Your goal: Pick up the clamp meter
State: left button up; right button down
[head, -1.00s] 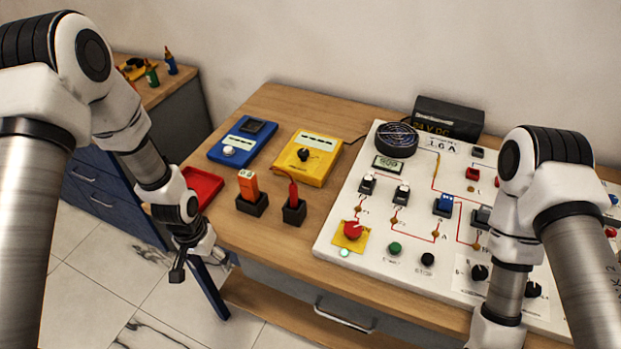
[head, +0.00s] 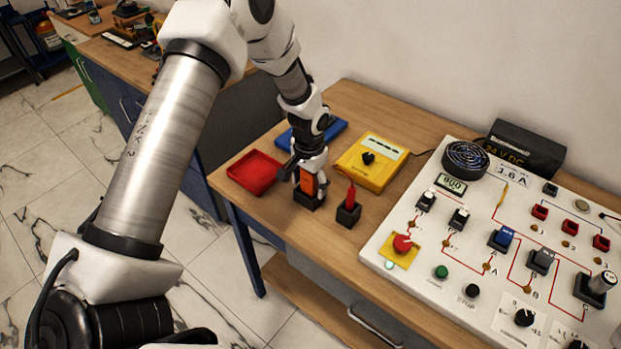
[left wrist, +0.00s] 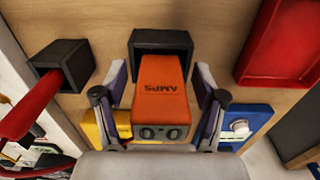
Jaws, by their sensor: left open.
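The orange clamp meter (head: 308,184) stands upright in a black holder (head: 308,200) near the front edge of the wooden table. In the left wrist view the clamp meter (left wrist: 162,92), marked AMPS, shows with its lower end in the black holder (left wrist: 152,42). My left gripper (head: 309,176) is over the clamp meter. Its fingers (left wrist: 160,98) are open, one on each side of the meter, and gaps show between them and it. My right gripper is in neither view.
A black holder (head: 348,214) with a red probe (head: 351,194) stands just to the right. A red tray (head: 254,172) lies to the left. A yellow meter (head: 371,162) and a blue device (head: 336,127) lie behind. The white gauge panel (head: 400,278) fills the right side.

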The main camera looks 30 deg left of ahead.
pick_arm(q)
jog(key=c, duration=1.3)
jog(key=shift+c, duration=0.2)
jog(key=shift+r, duration=0.45)
notch_tip(320, 180, up, 8)
jog(key=shift+f+b, duration=0.25)
jog(key=shift+b, duration=0.85)
notch_tip(320, 180, up, 4)
jog(key=shift+f+p, duration=0.1)
jog(key=shift+p, duration=0.95)
notch_tip(320, 180, up, 3)
jog(key=p, duration=0.3)
jog(key=shift+f, duration=0.1)
